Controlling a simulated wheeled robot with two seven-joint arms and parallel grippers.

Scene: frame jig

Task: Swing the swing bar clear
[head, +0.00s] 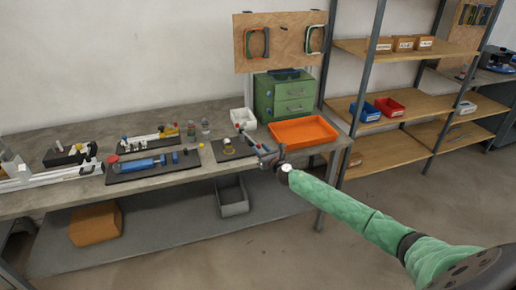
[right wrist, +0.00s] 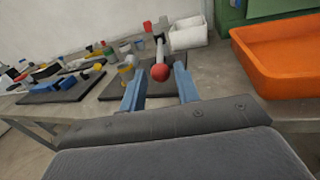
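The swing bar (right wrist: 160,48) is a light grey bar with a red ball knob (right wrist: 160,72) at its near end. It sits over a dark base plate (right wrist: 115,90) on the workbench; in the head view that plate (head: 240,154) is at the bench's front, left of the orange tray. My right gripper (right wrist: 159,88) is open, with its blue fingers on either side of the red knob and gaps showing between. In the head view my right gripper (head: 266,153) hides part of the bar's near end. A yellow-and-grey round part (right wrist: 126,70) is left of the bar. My left gripper is not in view.
An orange tray (head: 304,143) lies right of the plate, in front of a green drawer cabinet (head: 283,97). A white bin (head: 241,115) stands behind. Other dark boards (head: 130,176) with tools and fittings lie to the left. The bench's front edge is close below my gripper.

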